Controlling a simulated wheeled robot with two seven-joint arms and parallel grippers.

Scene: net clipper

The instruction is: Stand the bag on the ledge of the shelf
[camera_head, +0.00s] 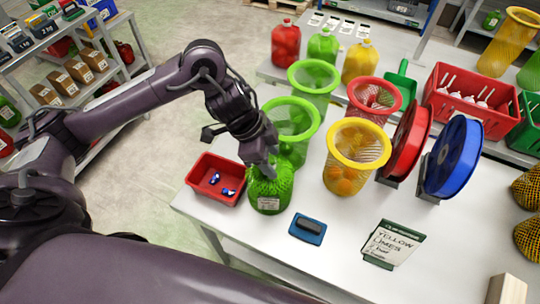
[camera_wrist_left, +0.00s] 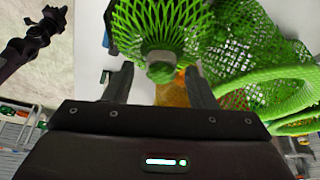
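The filled green net bag (camera_head: 268,194) stands on the white table beside the red tray, with a pale label on its front. In the left wrist view the green net bag (camera_wrist_left: 160,28) is seen from above, its net gathered into a closed neck. My left gripper (camera_head: 262,163) is over the top of the bag, pointing down. In the left wrist view its two fingers (camera_wrist_left: 160,88) are spread, with the neck between them and gaps at both sides. A shelf (camera_head: 75,62) with cardboard boxes stands at the upper left. My right gripper does not show.
A red tray (camera_head: 217,180) with small blue-and-white pieces stands left of the bag. Green baskets (camera_head: 290,122) stand close behind it, a yellow basket (camera_head: 357,146) to the right. A blue pad (camera_head: 307,229) and a sign (camera_head: 393,244) lie in front. Open floor separates table and shelf.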

